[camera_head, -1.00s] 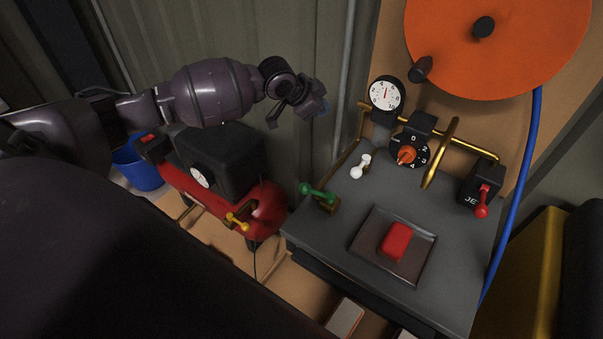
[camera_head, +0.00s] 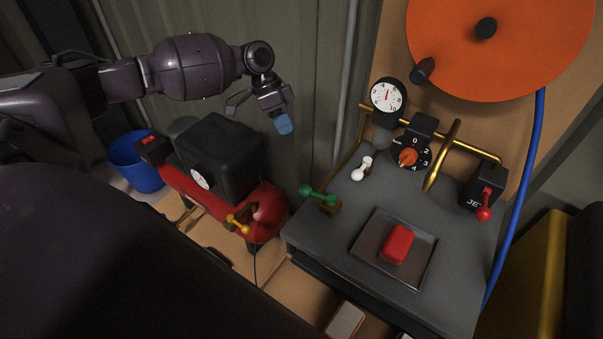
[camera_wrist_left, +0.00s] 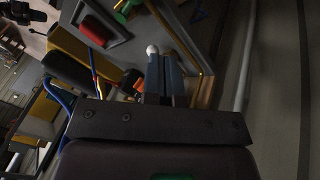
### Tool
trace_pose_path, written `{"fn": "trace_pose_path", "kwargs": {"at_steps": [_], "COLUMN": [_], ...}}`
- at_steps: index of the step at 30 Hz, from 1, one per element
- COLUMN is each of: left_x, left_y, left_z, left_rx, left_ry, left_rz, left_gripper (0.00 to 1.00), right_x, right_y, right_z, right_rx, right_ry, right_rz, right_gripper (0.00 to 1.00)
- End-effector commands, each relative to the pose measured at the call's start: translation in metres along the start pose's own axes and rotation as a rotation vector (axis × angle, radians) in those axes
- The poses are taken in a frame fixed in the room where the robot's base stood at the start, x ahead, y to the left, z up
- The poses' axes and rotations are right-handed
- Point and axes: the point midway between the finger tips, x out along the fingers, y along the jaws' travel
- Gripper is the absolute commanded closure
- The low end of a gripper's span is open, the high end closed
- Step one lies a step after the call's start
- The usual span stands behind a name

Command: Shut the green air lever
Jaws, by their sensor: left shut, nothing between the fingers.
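The green air lever (camera_head: 318,195) is on the left edge of the grey bench top (camera_head: 330,232), on a small brass-coloured valve body. Its handle lies roughly level, slanting down to the right. In the left wrist view a green lever (camera_wrist_left: 122,12) shows near the top edge. My left gripper (camera_head: 283,125) is shut and empty, with blue fingertips pointing down. It appears above and left of the green lever, apart from it. In the wrist view its fingers (camera_wrist_left: 165,72) lie together. My right gripper is not in view.
A white lever (camera_head: 361,169), a pressure gauge (camera_head: 387,95), an orange-pointer dial (camera_head: 408,157) and a red lever (camera_head: 485,204) are on the bench. A tray (camera_head: 428,262) holds a red block (camera_head: 397,244). A red compressor (camera_head: 268,208) with a yellow lever (camera_head: 238,223) stands left.

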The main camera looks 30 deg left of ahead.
Motion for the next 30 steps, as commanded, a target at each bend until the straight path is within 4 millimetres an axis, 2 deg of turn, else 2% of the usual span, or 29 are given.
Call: {"fn": "trace_pose_path", "kwargs": {"at_steps": [7, 11, 27, 30], "left_x": [0.002, 0.012, 0.103, 0.112], "left_y": [0.0, 0.0, 0.0, 0.01], "left_z": [0.0, -0.001, -0.001, 0.002], "left_rx": [-0.001, -0.001, -0.001, 0.0], "left_ry": [0.001, 0.001, 0.0, 0.0], "left_rz": [-0.001, 0.0, 0.0, -0.002], "left_gripper": [1.0, 1.0, 1.0, 1.0], "right_x": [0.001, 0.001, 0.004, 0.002], "right_y": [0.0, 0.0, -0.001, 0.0], "right_z": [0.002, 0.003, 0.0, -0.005], "right_rx": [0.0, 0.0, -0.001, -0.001], "right_ry": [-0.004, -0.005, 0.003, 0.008], "right_rz": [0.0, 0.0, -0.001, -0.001], "right_gripper": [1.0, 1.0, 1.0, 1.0]}}
